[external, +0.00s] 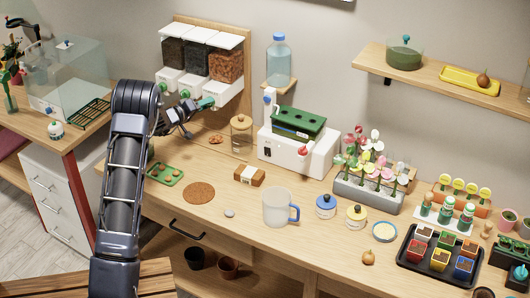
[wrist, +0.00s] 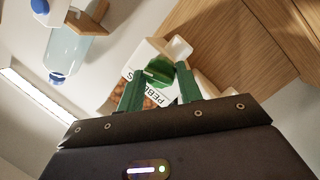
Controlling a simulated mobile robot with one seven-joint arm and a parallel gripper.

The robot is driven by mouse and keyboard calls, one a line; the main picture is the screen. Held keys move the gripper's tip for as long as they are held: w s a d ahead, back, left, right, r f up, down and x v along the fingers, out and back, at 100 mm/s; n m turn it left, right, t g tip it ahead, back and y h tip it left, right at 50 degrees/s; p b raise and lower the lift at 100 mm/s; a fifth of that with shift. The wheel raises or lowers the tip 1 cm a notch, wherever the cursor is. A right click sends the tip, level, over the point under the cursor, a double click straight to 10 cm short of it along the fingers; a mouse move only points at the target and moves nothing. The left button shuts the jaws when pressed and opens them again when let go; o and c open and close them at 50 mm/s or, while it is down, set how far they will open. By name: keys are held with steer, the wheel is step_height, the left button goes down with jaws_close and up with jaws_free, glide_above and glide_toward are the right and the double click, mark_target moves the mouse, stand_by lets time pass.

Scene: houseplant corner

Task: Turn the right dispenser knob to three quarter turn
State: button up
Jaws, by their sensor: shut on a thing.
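The right dispenser (external: 226,66) holds brown-orange pebbles and hangs on the wooden back board beside two darker-filled dispensers. Its white front and PEBBLES label (wrist: 150,98) show tilted in the wrist view. The green right knob (wrist: 152,73) lies between my gripper's green fingers (wrist: 159,80), and my gripper is shut on it. The knob's ridge is partly visible, but its exact turn is hard to tell. In the external view my gripper (external: 204,104) reaches the right dispenser's white spout from the left and hides most of the knob.
A wooden-lidded jar (external: 241,133) stands just below and right of my gripper. A blue-capped bottle (external: 278,63) sits on a small bracket shelf to the right. A green tray (external: 166,174) and cork mat (external: 199,193) lie on the bench near my arm.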

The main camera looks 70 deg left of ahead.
steer(key=m, duration=0.2)
steer(key=m+g, duration=0.1)
steer(key=m, duration=0.1)
steer(key=shift+d+r+g, duration=0.1)
steer(key=shift+g, duration=0.2)
steer(key=m, duration=0.2)
steer(key=m+g+y, duration=0.1)
steer(key=m, duration=0.1)
steer(key=shift+w+d+r, duration=0.1)
steer(key=shift+w, duration=0.05)
steer(key=shift+w+d+f+m+g+y, duration=0.2)
steer(key=shift+m+y, duration=1.1)
steer(key=shift+m, duration=2.75)
steer(key=shift+a+f+m+g+y, duration=0.25)
steer(key=shift+m+y, duration=1.05)
steer(key=shift+m, duration=2.7)
steer(key=shift+w+d+f+m+g+y, duration=0.1)
steer(key=shift+d+m+g+y, duration=0.25)
steer(key=shift+m+y, duration=2.35)
steer(key=m+h, duration=0.2)
steer(key=m, duration=0.1)
steer(key=shift+r+h, duration=0.1)
steer(key=shift+h, duration=0.2)
